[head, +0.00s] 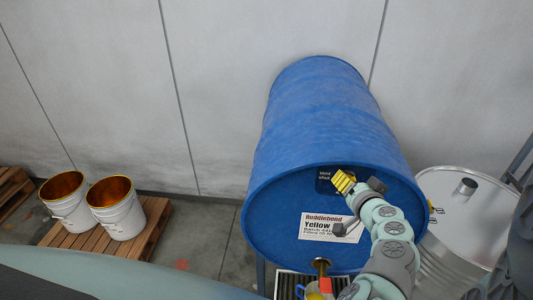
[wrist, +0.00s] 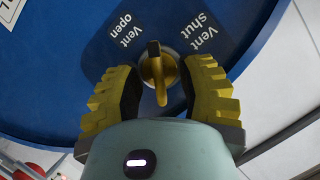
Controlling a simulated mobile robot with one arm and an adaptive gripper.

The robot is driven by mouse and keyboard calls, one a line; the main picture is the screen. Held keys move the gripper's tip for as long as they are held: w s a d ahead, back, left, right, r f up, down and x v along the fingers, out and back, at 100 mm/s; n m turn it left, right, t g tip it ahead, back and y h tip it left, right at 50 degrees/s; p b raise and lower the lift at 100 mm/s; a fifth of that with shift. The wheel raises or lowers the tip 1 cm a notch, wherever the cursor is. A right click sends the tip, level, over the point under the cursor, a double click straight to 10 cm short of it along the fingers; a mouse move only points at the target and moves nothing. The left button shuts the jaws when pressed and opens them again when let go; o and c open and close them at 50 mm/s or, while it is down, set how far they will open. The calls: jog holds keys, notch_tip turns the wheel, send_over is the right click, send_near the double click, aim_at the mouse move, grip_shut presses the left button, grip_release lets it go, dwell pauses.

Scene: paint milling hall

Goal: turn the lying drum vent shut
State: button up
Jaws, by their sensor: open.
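The blue drum (head: 320,110) lies on its side with its round end facing me. The brass vent knob (wrist: 157,70) sits on that end in the wrist view, its narrow dark-tipped handle pointing up between the "Vent open" label (wrist: 125,30) and the "Vent shut" label (wrist: 203,30). My gripper (wrist: 158,92) is open, with one yellow ribbed finger on each side of the knob and a visible gap to both. In the head view, my gripper (head: 343,182) is at the upper part of the drum end and hides the knob.
A brass tap (head: 321,264) is low on the drum end, above a grate (head: 285,284) and a partly visible red-and-yellow item (head: 322,288). A pale metal drum (head: 470,215) stands close on the right. Two white buckets (head: 118,215) stand on a pallet (head: 155,212) at left.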

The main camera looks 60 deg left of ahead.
jog(key=shift+a, duration=0.2)
jog(key=shift+d, duration=0.1)
jog(key=shift+c, duration=0.2)
jog(key=shift+f, duration=0.1)
grip_shut()
